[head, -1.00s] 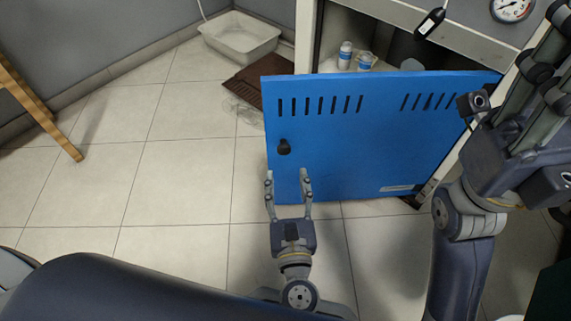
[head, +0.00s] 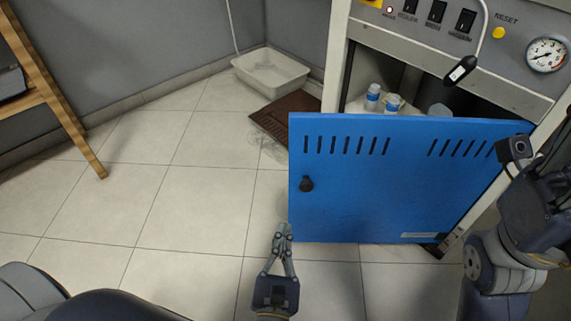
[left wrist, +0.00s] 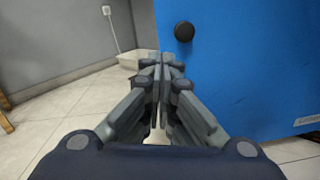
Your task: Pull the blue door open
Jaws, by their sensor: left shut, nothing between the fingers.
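The blue door (head: 385,185) stands swung partly open, with slots along its top and a round black knob (head: 306,184) near its left edge. Behind it the cabinet interior shows. My left gripper (head: 283,229) is shut and empty, just below and left of the knob, near the door's lower left corner. In the left wrist view the shut fingers (left wrist: 160,68) point forward beside the door's left edge, with the knob (left wrist: 184,32) above and right of them. I cannot tell whether they touch the door. My right arm is at the right edge; its fingertips are not clearly shown.
Bottles (head: 373,97) stand inside the cabinet behind the door. A control panel with a gauge (head: 546,55) is above. A white basin (head: 270,72) and a brown mat (head: 285,115) lie on the floor behind the door. The tiled floor at left is clear; a wooden stand (head: 52,95) is far left.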

